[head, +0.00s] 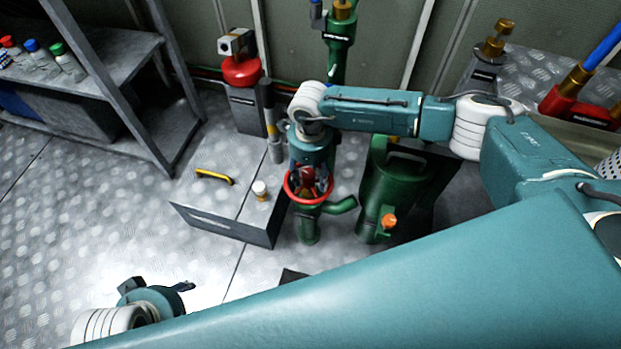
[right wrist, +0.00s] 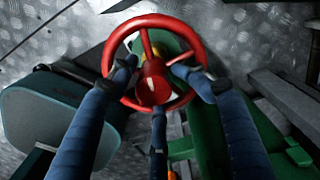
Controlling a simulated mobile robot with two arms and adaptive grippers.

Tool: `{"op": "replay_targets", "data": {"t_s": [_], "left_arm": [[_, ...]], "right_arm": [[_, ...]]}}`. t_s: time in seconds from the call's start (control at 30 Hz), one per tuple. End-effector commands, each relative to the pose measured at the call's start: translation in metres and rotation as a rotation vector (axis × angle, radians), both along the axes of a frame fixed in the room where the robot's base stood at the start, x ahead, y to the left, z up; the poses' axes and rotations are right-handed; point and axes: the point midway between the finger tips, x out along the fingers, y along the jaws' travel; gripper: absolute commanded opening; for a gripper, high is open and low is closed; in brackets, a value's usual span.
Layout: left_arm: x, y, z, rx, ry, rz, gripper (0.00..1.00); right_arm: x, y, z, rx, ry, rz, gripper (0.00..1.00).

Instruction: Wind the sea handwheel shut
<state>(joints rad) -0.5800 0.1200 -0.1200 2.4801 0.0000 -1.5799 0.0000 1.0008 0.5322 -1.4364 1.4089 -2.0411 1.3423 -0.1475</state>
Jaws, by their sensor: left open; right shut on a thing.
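The red handwheel (right wrist: 153,88) fills the upper middle of the right wrist view, with its rim, spokes and hub showing. In the head view the handwheel (head: 290,196) sits on top of a green valve body (head: 309,228). My right gripper (head: 308,180) points down onto the wheel from above. In the right wrist view its blue fingers (right wrist: 155,76) reach in among the spokes and are shut on the wheel. Any label on the wheel is hidden or too small to read. My left gripper (head: 157,288) is open and empty over the floor at the lower left.
A shelf with bottles (head: 68,62) is at the far left.

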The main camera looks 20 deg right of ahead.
Motion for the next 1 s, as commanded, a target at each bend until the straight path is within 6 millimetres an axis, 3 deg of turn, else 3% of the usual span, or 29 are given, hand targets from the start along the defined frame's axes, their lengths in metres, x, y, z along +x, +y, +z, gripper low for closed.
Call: {"op": "replay_targets", "data": {"t_s": [0.43,0.6,0.8,0.97,1.0], "left_arm": [[0.0,0.0,-0.0002,0.0,0.0,0.0,0.42],[0.0,0.0,-0.0002,0.0,0.0,0.0,0.42],[-0.0001,0.0,-0.0001,0.0,0.0,0.0,0.42],[-0.0001,0.0,-0.0001,0.0,0.0,0.0,0.42],[-0.0001,0.0,-0.0001,0.0,0.0,0.0,0.42]], "right_arm": [[-0.0064,0.003,-0.0033,0.005,0.019,0.68,0.43],[-0.0062,0.0015,-0.0036,0.002,0.02,0.785,0.43],[-0.0047,0.0016,-0.0027,0.001,0.017,0.787,0.44],[-0.003,0.0014,-0.0019,0.0,0.013,0.784,0.12],[-0.0023,0.0011,-0.0016,-0.001,0.011,0.784,0.12]]}}
